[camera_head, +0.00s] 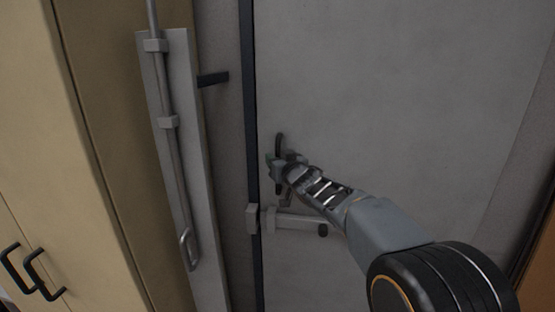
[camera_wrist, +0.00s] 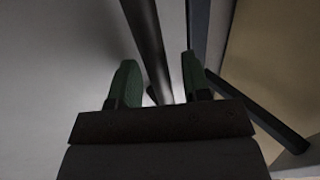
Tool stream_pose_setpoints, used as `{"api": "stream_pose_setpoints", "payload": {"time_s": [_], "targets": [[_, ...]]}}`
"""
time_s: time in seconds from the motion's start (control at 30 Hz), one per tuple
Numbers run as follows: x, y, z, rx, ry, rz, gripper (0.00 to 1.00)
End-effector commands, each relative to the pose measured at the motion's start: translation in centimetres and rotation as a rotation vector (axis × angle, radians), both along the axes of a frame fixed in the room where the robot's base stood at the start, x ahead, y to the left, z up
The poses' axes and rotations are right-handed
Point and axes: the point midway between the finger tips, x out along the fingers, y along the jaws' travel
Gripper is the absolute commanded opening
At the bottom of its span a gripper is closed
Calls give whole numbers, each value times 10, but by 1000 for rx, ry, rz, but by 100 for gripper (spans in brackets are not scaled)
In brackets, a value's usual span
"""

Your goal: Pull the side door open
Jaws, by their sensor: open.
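The side door (camera_head: 400,90) is a large plain grey panel that looks shut against its dark frame edge (camera_head: 250,120). A dark upright pull handle (camera_head: 281,143) shows near its left edge, partly hidden behind my gripper (camera_head: 282,167). A grey lever (camera_head: 295,222) with a dark end sits lower down. In the wrist view my gripper (camera_wrist: 158,75) is open, with green finger pads on both sides of a dark round bar (camera_wrist: 147,40), which appears to be the handle. The bar runs between the fingers, nearer the left one; whether they touch it is unclear.
A grey post with a long metal rod (camera_head: 172,135) stands left of the door. A short dark bar (camera_head: 212,79) sticks out beside it. A beige cabinet (camera_head: 100,100) with black handles (camera_head: 36,272) fills the far left. Brown wood shows at the lower right.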

Motion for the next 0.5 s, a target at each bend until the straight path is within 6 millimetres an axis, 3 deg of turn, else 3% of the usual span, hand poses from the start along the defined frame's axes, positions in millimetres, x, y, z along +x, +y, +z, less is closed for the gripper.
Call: {"api": "stream_pose_setpoints", "payload": {"time_s": [0.17, 0.5], "targets": [[0, 0, 0, 0, 0, 0, 44], [0, 0, 0, 0, 0, 0, 11]]}}
